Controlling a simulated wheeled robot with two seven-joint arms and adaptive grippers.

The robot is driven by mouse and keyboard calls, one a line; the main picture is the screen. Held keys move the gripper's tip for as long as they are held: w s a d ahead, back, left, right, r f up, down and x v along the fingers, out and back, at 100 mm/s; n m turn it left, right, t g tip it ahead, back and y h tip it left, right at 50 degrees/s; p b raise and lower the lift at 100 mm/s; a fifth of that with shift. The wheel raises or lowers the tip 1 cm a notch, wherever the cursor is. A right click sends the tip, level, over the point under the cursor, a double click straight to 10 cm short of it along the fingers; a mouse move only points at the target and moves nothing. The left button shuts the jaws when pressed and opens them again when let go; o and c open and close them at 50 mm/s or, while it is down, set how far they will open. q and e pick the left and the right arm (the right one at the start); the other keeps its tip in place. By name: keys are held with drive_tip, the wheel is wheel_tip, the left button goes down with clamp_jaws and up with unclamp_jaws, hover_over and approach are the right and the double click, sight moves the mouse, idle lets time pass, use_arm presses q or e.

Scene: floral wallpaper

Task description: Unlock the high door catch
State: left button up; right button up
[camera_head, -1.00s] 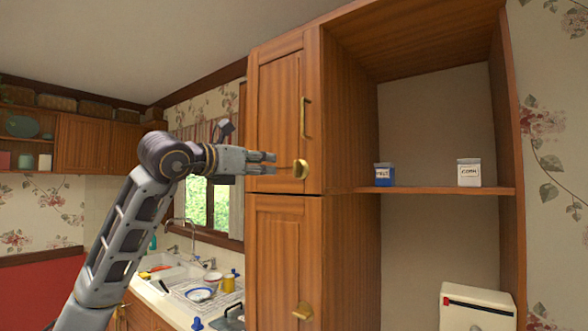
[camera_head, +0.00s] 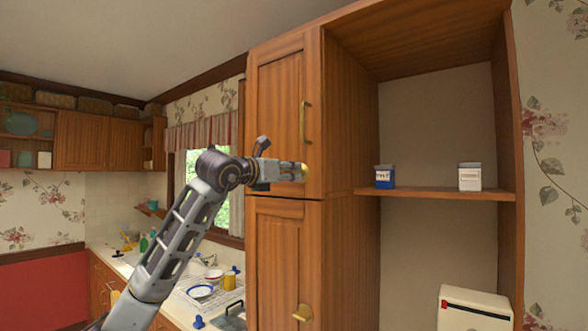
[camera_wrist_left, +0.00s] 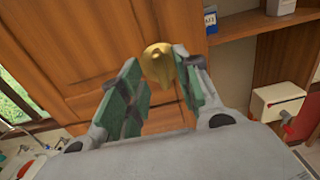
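The high door catch is a brass knob (camera_head: 306,172) low on the upper cupboard door (camera_head: 280,95). In the head view it is mostly hidden behind my left gripper (camera_head: 290,171). In the left wrist view the brass catch (camera_wrist_left: 157,62) shows between the two green-padded fingertips of my left gripper (camera_wrist_left: 156,75). The fingers are apart, one on each side of the catch; I cannot tell whether either touches it. The upper door looks shut. My right gripper is not in view.
A brass handle (camera_head: 305,122) sits above the catch. Open shelves at right hold a blue jar (camera_head: 384,177) and a white jar (camera_head: 470,177). A cluttered sink counter (camera_head: 195,290) lies beyond my left arm.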

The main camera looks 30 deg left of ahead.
sight(294, 172)
use_arm(q)
drive_tip(key=shift+w+d+p, duration=0.15)
drive_tip(key=shift+w+p, duration=0.2)
drive_tip(key=shift+w, duration=1.15)
clamp_jaws()
